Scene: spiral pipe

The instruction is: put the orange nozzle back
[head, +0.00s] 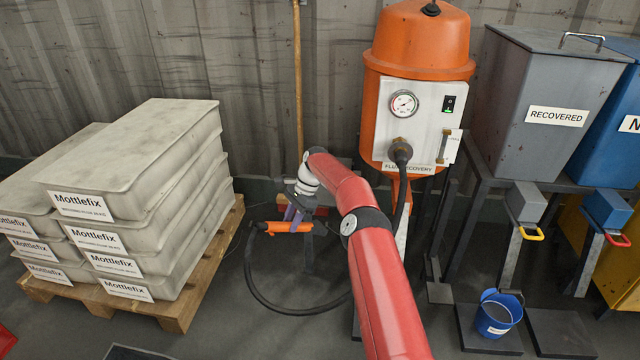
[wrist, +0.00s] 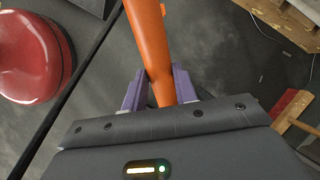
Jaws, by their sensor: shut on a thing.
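The orange nozzle (head: 288,227) is held in the air, lying roughly level in the head view, with a black hose looping down from its left end. My gripper (head: 295,216) is shut on it, its purple fingers on either side of the tube. In the wrist view the nozzle (wrist: 150,45) runs up between the fingers (wrist: 160,88); its lower end is hidden by my gripper body.
A pallet (head: 190,290) of Mottlefix sacks stands at the left. A wooden pole (head: 298,90) leans on the wall behind my gripper. Grey and blue bins stand on a frame at the right, with a blue bucket (head: 497,313) below. Floor around the hose loop is clear.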

